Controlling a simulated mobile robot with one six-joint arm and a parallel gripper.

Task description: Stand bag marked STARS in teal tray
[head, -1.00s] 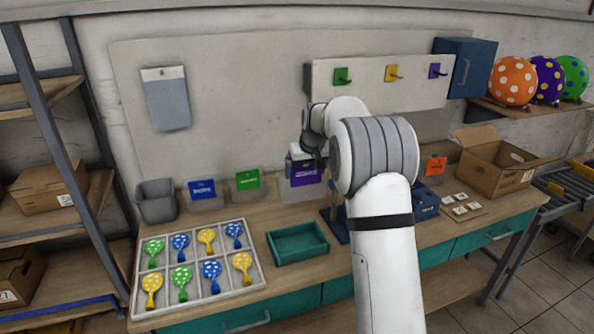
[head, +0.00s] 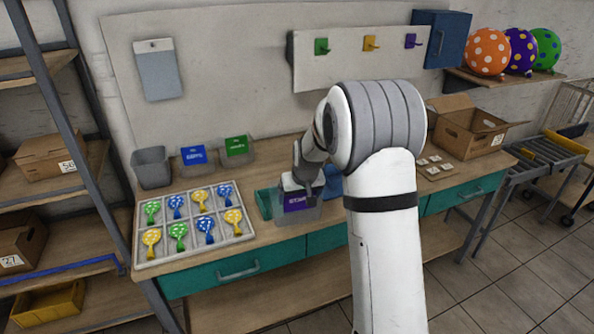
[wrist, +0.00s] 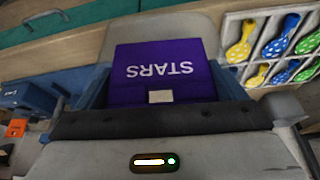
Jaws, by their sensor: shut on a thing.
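The bag marked STARS (head: 299,202) is a clear bag with a purple label. In the wrist view its label (wrist: 160,72) reads STARS, upside down. My gripper (head: 305,178) is shut on the bag's top edge and holds it upright. The teal tray (head: 263,203) is on the table, mostly hidden behind the bag and my gripper, with its left end showing. In the head view the bag overlaps the tray; whether its bottom touches the tray floor cannot be seen.
A white sorting tray (head: 190,259) of patterned balloons lies to the left. Bags with blue (head: 194,156) and green (head: 237,146) labels stand at the back, beside a grey bin (head: 151,168). A cardboard box (head: 470,128) stands at the right.

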